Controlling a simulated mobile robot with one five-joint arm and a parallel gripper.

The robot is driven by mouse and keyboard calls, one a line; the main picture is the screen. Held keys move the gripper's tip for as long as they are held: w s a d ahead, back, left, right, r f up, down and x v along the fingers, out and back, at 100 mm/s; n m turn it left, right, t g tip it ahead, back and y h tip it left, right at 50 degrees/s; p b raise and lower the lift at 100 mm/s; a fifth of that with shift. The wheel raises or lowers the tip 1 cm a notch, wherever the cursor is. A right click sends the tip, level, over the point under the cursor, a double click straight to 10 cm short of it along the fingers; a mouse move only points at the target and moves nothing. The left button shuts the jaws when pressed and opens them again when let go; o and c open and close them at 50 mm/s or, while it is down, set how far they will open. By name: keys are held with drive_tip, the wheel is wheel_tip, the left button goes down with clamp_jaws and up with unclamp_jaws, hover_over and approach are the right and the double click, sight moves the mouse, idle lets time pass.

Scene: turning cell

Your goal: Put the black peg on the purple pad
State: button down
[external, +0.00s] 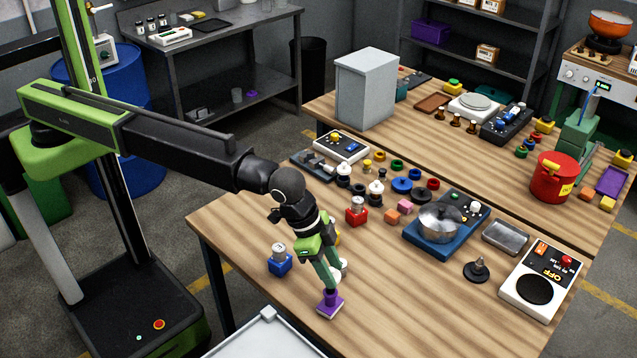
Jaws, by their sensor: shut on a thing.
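My gripper (331,288), with green fingers, points down over the front of the near table. Whether this base rests on the table is hard to tell. A black peg-like piece (477,271) with a round base stands upright on the table to the right, well apart from my gripper. A flat purple pad or tray (612,181) lies at the far right edge. I cannot tell for sure which purple thing is the pad.
A blue block (280,262) is left of my gripper and a red block (356,213) behind it. A blue unit with a steel pot (439,222), a metal tray (505,237) and a white panel (541,281) stand to the right. Bare wood lies between my gripper and these.

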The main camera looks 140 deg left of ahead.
drive_tip(key=c, duration=0.8)
unclamp_jaws()
drive_tip(key=shift+c, duration=0.2)
drive_tip(key=p+v, duration=1.1)
drive_tip(key=v, duration=0.1)
drive_tip(key=shift+d, duration=0.1)
drive_tip(key=s+d+m+g+h, duration=0.1)
drive_tip(key=s+d+m+g, duration=0.1)
drive_tip(key=s+d, duration=1.1)
drive_tip(key=s+d+f+m+g+h, duration=0.1)
drive_tip(key=s+d+m, duration=0.3)
drive_tip(key=s+d, duration=0.9)
drive_tip(key=s, duration=0.4)
drive_tip(key=shift+s+f+g, duration=0.3)
drive_tip(key=shift+s+g, duration=0.1)
